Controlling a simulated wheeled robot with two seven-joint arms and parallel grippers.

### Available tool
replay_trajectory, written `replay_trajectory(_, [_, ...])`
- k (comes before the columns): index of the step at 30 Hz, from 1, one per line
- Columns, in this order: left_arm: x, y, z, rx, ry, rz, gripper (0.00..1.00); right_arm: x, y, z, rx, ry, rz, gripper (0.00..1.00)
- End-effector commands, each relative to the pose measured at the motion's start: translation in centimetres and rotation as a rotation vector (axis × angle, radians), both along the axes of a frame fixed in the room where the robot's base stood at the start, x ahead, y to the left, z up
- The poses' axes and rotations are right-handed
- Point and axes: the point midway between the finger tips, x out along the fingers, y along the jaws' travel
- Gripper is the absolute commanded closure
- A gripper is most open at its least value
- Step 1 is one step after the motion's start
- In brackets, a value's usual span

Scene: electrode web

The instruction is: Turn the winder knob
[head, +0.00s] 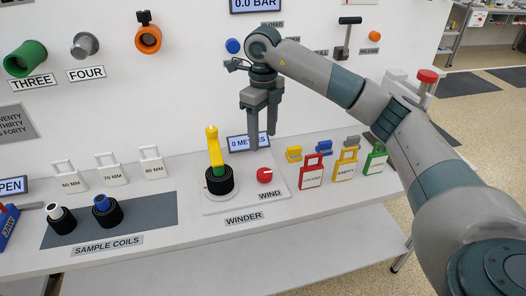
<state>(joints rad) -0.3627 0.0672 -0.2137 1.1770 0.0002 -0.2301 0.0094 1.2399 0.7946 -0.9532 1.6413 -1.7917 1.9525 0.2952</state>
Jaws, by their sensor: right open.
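The winder knob (265,176) is a small red knob on the white winder plate (223,207), just above the WIND label. To its left on the plate stands a black coil (219,181) with a green core and an upright yellow piece. My right gripper (262,145) is open and points down above the knob, in front of the 0 METERS display. Its fingers look empty and apart from the knob. My left gripper is not in view.
Sample coils (107,211) lie on a grey mat at the left. Red, yellow and green tags (312,172) stand right of the winder. White tags (110,168) stand behind the mat. The shelf front is clear.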

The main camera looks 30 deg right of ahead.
Motion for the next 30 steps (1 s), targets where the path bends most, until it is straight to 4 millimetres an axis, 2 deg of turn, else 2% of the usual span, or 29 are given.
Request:
replay_trajectory(3, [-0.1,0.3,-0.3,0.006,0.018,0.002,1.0,0.0,0.0,2.0,0.0,-0.002,0.0,0.45])
replay_trajectory(9, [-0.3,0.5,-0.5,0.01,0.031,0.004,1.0,0.0,0.0,3.9,0.0,-0.001,0.0,0.45])
replay_trajectory(30, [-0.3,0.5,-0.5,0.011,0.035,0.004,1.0,0.0,0.0,4.3,0.0,0.001,0.0,0.45])
